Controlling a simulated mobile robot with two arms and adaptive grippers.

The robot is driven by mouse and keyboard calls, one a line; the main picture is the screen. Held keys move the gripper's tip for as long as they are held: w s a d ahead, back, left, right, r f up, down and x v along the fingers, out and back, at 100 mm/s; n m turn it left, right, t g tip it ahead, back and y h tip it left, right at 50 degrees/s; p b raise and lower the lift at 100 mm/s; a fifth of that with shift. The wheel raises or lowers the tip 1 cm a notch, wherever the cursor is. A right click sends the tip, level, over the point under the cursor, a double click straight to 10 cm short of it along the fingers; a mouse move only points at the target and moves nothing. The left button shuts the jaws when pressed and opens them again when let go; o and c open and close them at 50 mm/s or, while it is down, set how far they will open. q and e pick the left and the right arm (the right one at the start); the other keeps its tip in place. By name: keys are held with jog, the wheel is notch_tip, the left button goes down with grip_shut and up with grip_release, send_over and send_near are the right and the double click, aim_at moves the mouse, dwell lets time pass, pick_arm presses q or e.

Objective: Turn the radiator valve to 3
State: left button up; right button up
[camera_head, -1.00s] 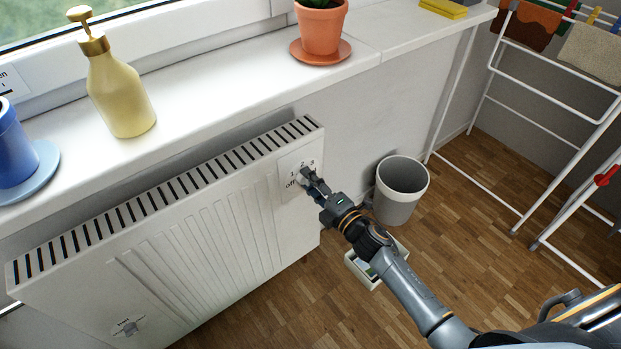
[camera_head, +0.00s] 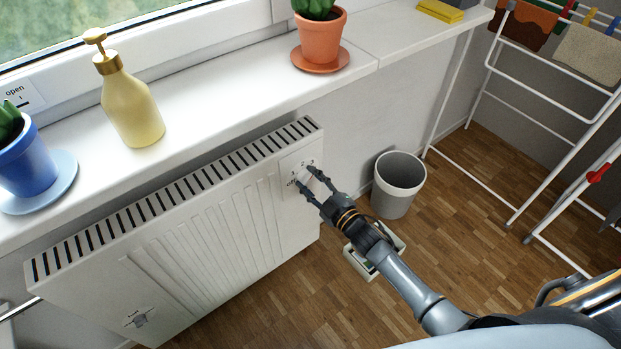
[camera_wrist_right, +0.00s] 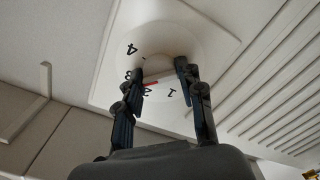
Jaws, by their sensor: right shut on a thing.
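The radiator valve is a white round knob (camera_wrist_right: 158,66) on a pale plate (camera_wrist_right: 110,85) printed with numbers, at the upper right end of the white radiator (camera_head: 215,235). My right gripper (camera_head: 313,181) is at the knob, one finger on each side, shut on it; the fingers also show in the right wrist view (camera_wrist_right: 160,72). In that view a red pointer mark (camera_wrist_right: 152,83) lies between the 2 and the 3; a finger partly covers the numbers there. In the head view the gripper hides most of the knob. My left gripper is not in view.
A soap dispenser (camera_head: 132,108) and potted plants (camera_head: 320,38) stand on the windowsill above. A grey bin (camera_head: 398,185) and a low box (camera_head: 375,262) are beside my right arm. A drying rack (camera_head: 500,150) stands right.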

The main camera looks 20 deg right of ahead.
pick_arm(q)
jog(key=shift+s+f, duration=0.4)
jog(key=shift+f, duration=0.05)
pick_arm(e)
jog(key=shift+m, duration=0.4)
jog(key=shift+f, duration=0.1)
jog(key=o, duration=1.2)
jog(key=v, duration=1.2)
